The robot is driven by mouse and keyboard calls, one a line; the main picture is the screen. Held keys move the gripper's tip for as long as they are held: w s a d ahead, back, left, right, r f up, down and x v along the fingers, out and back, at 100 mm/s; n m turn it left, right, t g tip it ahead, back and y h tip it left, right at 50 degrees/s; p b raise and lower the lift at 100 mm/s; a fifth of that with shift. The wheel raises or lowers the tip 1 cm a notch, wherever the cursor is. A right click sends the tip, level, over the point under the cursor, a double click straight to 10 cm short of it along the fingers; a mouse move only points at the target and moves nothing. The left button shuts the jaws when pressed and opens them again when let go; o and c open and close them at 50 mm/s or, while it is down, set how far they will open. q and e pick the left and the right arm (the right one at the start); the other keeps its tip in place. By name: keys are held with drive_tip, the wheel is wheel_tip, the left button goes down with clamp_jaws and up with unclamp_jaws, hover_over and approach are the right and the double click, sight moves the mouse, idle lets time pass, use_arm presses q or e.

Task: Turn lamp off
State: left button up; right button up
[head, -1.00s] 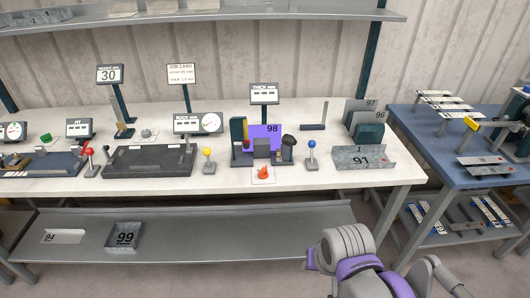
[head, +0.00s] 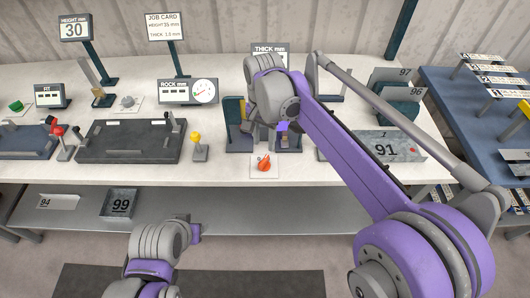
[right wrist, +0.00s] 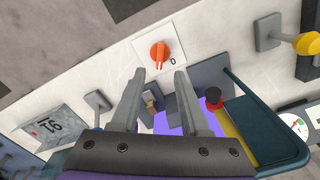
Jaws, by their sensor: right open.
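An orange rotary knob (head: 264,162) sits on a small white plate at the front of the bench, below the thickness station. In the right wrist view the knob (right wrist: 160,54) is beyond my open fingers, roughly centred between their lines, with a "0" printed beside it. My right gripper (right wrist: 160,76) is empty and apart from the knob. In the head view my right gripper (head: 283,134) is above and slightly right of the knob, largely hidden by its own wrist. My left arm is low in front of the bench; its jaws cannot be made out. I cannot identify a lamp.
A yellow-knobbed lever (head: 195,140) stands left of the orange knob, and a red-knobbed lever (head: 58,134) farther left. A red-topped part (right wrist: 213,96) stands near my right fingers. Bench front near the knob is clear.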

sight(264, 159)
wheel_tip(264, 159, down, 9)
idle(0.3)
clamp_jaws()
idle(0.3)
